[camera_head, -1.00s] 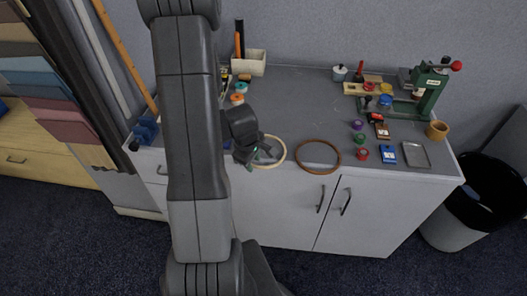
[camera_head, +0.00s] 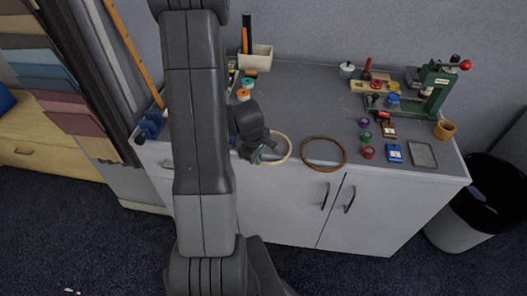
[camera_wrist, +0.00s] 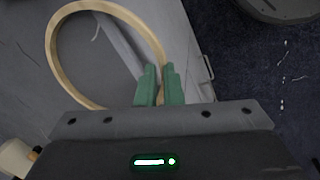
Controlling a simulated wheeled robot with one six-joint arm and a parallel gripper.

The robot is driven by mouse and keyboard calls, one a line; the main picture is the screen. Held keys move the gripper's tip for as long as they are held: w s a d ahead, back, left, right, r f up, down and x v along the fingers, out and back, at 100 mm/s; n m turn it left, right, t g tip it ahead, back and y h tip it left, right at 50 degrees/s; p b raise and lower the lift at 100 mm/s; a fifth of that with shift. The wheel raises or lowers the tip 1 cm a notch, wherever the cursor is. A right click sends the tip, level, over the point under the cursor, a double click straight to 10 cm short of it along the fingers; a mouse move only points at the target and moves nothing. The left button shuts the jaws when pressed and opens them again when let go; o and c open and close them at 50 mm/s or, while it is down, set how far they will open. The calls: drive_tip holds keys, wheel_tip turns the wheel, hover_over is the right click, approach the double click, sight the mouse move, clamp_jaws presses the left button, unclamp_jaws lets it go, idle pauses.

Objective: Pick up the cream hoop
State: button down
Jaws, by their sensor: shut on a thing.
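The cream hoop (camera_head: 287,150) is a pale wooden ring at the front edge of the grey tabletop. Part of it is hidden behind my gripper (camera_head: 262,156) in the head view. In the wrist view the hoop (camera_wrist: 57,62) fills the upper left, and its near rim runs between the green fingertips of my gripper (camera_wrist: 160,90). The fingers are shut on that rim. Whether the hoop is lifted clear of the tabletop is hard to tell.
A brown hoop (camera_head: 324,166) lies just right of the cream one. Several small spools, a blue card (camera_head: 394,153), a grey tray (camera_head: 422,154) and a green press (camera_head: 434,84) stand farther right. A white box (camera_head: 256,58) is at the back. The tabletop's middle is clear.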

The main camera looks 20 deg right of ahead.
wheel_tip(320, 180, up, 10)
drive_tip(key=p, duration=0.2)
drive_tip(key=shift+r, duration=0.25)
idle(0.9)
